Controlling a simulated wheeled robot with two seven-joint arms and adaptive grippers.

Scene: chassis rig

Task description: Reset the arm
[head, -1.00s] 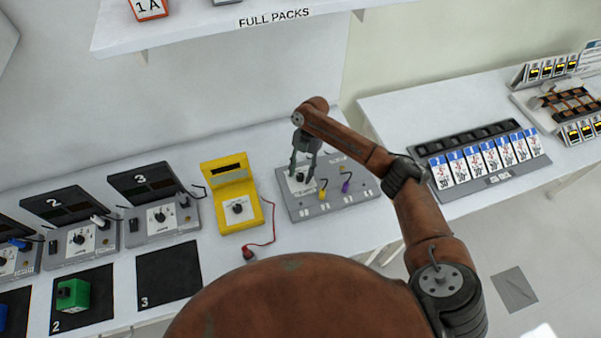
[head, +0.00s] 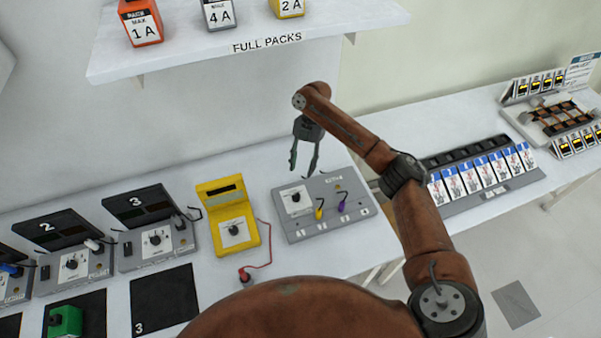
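My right arm comes in from the lower right in the head view, brown with dark joints. Its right gripper (head: 304,171) hangs fingers down above the back left part of a grey panel (head: 327,228). The fingers are apart with nothing between them, and the tips look clear of the panel's knob (head: 295,197). The panel also carries a yellow-handled lead (head: 319,212) and a purple-handled lead (head: 342,207). My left gripper is not in the view.
A yellow meter (head: 228,233) with a red lead stands left of the panel. Numbered grey stations (head: 155,238) line the left, with black mats in front. A rack of cards (head: 470,182) lies right. A shelf (head: 215,60) with packs overhangs the back.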

